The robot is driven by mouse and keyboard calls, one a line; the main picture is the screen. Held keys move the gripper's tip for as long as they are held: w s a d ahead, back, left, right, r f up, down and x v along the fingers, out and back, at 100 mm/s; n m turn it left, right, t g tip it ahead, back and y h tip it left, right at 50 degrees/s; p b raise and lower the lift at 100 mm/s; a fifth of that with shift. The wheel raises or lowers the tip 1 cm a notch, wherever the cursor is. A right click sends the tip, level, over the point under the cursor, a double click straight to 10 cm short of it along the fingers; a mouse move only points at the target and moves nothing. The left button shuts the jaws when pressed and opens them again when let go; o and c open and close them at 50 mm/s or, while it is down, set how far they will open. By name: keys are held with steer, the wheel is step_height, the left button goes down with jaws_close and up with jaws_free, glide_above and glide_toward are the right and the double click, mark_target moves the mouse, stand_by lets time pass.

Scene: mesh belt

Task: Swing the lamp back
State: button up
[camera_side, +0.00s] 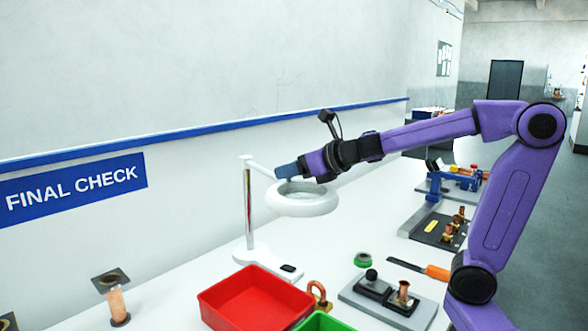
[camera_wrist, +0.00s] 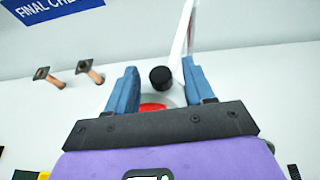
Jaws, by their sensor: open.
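The white lamp has a ring-shaped head (camera_side: 302,203), a post (camera_side: 248,215) and a flat base (camera_side: 266,262) on the white table. My gripper (camera_side: 282,172) is just above the ring's far side, beside the lamp's arm. In the wrist view the blue fingers are apart, and a black knob (camera_wrist: 160,78) shows between them with no visible contact. The white lamp arm (camera_wrist: 182,38) runs upward past the right finger. Part of the ring is hidden by my gripper.
A red bin (camera_side: 255,300) and a green bin (camera_side: 323,322) stand in front of the lamp. A copper fitting (camera_side: 117,305) stands left. The wall is close behind.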

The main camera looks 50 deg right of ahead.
mark_target(279, 185)
jaws_close()
steer(key=shift+a, duration=0.15)
steer(key=shift+w+a+m+h, duration=0.25)
steer(key=shift+a+h, duration=0.1)
steer(key=shift+a, duration=0.2)
steer(key=shift+w+a+m+h, duration=0.2)
steer(key=shift+a+m+h, duration=0.1)
steer(key=shift+a, duration=0.3)
steer(key=shift+w+a+m+h, duration=0.25)
steer(key=shift+a+h, duration=0.1)
steer(key=shift+a, duration=0.2)
steer(key=w+a+m+g+h, duration=0.3)
steer(key=w+a+m+h, duration=0.4)
steer(key=w+a, duration=0.3)
steer(key=shift+a+h, duration=0.3)
steer(key=shift+a, duration=0.35)
